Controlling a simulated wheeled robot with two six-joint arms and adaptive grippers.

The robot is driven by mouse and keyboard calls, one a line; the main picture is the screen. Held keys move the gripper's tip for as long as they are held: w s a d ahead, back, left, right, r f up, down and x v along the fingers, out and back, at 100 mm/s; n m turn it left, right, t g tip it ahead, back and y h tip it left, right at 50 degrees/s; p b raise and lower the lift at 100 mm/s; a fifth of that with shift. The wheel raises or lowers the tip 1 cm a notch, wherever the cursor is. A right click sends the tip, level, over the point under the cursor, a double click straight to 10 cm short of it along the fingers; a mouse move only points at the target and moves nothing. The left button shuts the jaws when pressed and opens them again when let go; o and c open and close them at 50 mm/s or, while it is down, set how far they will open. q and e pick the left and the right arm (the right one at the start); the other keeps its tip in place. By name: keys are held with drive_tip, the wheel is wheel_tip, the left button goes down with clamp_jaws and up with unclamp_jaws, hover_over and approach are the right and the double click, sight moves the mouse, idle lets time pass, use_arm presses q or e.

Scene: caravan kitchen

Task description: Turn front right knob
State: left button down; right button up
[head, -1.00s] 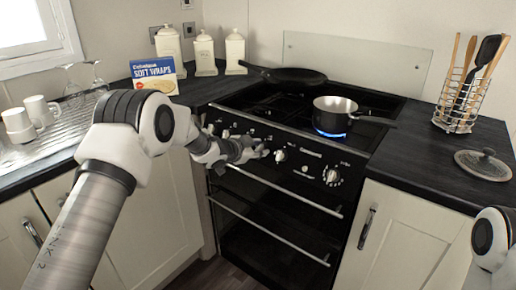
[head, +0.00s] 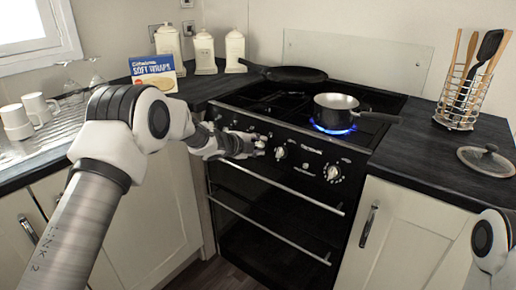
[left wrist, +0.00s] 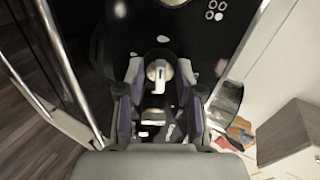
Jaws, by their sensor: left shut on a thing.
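The black stove (head: 270,225) has a row of silver knobs along its front panel. My left gripper (head: 254,146) is at this panel and is shut on a knob, left of another free knob (head: 280,153). In the left wrist view the held silver knob (left wrist: 158,72) shows between the two fingers of my left gripper (left wrist: 160,88). The gripper hides most of the held knob in the head view. A blue flame (head: 332,129) burns under the steel saucepan (head: 336,108) on the front right burner. My right gripper is not in view.
A black frying pan (head: 290,74) sits on a back burner. A larger knob (head: 332,173) is at the panel's right end. An oven handle (head: 285,190) runs below the panel. A utensil rack (head: 460,105) and a lid (head: 487,160) stand on the right counter.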

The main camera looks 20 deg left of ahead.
use_arm(q)
drive_tip(key=m+b, duration=0.2)
drive_tip(key=m, duration=0.2)
drive_tip(key=shift+f+m, duration=0.15)
drive_tip(key=shift+m, duration=0.25)
drive_tip(key=m+b, duration=0.3)
drive_tip(key=m, duration=0.2)
drive_tip(key=shift+f, duration=0.2)
drive_tip(key=m+b, duration=0.3)
drive_tip(key=m, duration=0.1)
drive_tip(key=shift+s+m+y, duration=0.1)
drive_tip(key=shift+m+y, duration=0.2)
drive_tip(key=shift+m+b, duration=1.1)
drive_tip(key=shift+m, duration=0.9)
drive_tip(key=c, duration=0.8)
unclamp_jaws()
drive_tip(key=shift+r, duration=0.1)
